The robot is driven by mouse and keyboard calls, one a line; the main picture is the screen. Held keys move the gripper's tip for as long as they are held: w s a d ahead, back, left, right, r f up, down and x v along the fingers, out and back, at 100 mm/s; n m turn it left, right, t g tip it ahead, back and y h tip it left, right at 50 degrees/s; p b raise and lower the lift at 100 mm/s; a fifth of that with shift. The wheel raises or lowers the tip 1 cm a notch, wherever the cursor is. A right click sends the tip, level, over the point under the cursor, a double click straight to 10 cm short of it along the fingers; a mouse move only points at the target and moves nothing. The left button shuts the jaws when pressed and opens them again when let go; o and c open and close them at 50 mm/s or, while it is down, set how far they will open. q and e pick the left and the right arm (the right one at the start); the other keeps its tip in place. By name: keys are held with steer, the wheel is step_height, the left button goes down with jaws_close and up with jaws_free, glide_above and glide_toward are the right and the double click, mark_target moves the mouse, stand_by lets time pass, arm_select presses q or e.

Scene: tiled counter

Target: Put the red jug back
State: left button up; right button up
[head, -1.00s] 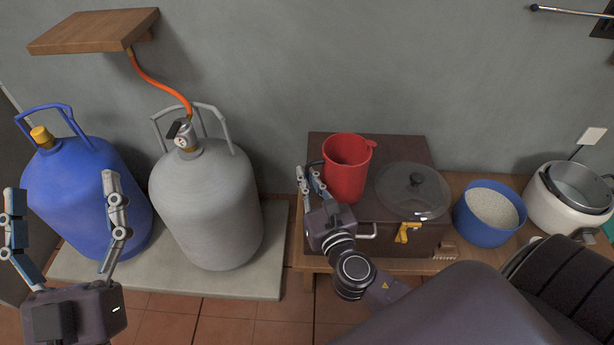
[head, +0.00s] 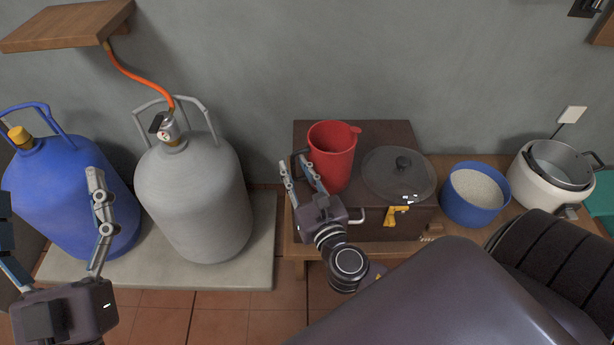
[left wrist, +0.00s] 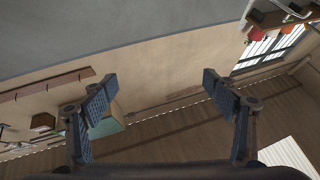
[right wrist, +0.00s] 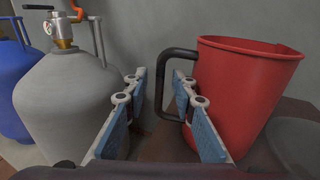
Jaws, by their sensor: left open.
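The red jug (head: 332,165) stands upright on the dark brown box (head: 380,222), left of a glass lid. In the right wrist view the jug (right wrist: 245,95) fills the right side, its black handle (right wrist: 160,82) pointing toward the gripper. My right gripper (head: 293,168) is at the jug's left side, fingers apart. In the right wrist view the handle's outer bar lies between the fingertips (right wrist: 160,92); I see no clear grip on it. My left gripper (head: 50,195) is open and empty in front of the gas cylinders; its fingers (left wrist: 160,82) are wide apart.
A glass lid (head: 385,180) lies on the box by a yellow clip (head: 397,214). A blue tub (head: 470,212) and white cooker (head: 540,195) stand right. Grey (head: 200,200) and blue cylinders (head: 65,205) stand left, under a wooden shelf (head: 65,28).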

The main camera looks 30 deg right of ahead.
steer(key=s+a, duration=0.2)
steer(key=s, duration=0.7)
steer(key=w+a+r+m+y, duration=0.2)
steer(key=a+m+y, duration=0.1)
steer(key=a+m, duration=0.3)
steer(key=w+a+r+m+y, duration=0.2)
steer(key=a+r+m+y, duration=0.15)
steer(key=m, duration=0.55)
step_height(320, 180, up, 18)
steer(key=a+m+t+y, duration=0.2)
steer(key=m+t, duration=0.3)
steer(key=m, duration=1.1)
steer(key=shift+s+r+y, duration=0.15)
steer(key=shift+s+y, duration=0.1)
steer(key=shift+y, duration=0.1)
